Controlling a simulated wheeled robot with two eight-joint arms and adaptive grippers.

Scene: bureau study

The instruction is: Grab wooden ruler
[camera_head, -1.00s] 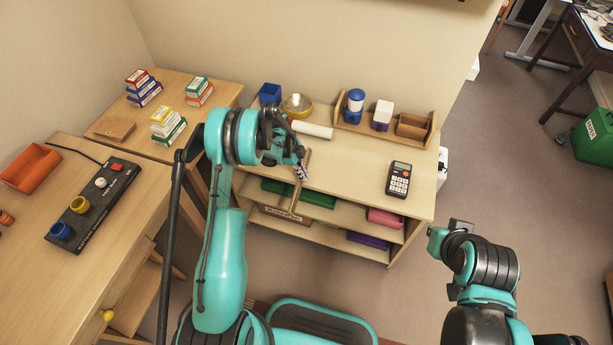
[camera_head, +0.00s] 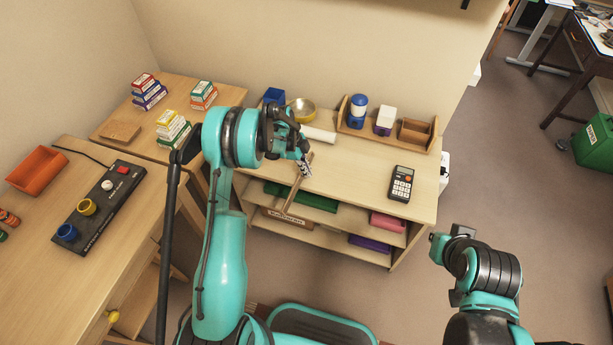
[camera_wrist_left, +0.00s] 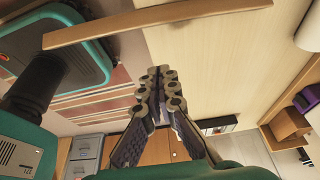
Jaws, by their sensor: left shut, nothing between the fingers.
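The wooden ruler (camera_head: 294,192) is a thin light-brown strip. It lies near the front edge of the shelf unit's top and sticks out over that edge. In the left wrist view the ruler (camera_wrist_left: 150,18) crosses the top of the picture, beyond the fingertips and apart from them. My left gripper (camera_head: 305,169) is beside the ruler, partly covering it in the head view. Its fingers (camera_wrist_left: 160,90) are shut together with nothing between them. My right gripper (camera_head: 443,243) is low at the right, away from the furniture; its fingers cannot be made out.
The shelf top (camera_head: 350,170) has free room around a calculator (camera_head: 401,183). A white roll (camera_head: 318,134), a bowl (camera_head: 301,109), a blue cup (camera_head: 274,96) and a wooden organizer (camera_head: 418,130) stand behind. A desk with a button panel (camera_head: 98,208) is at the left.

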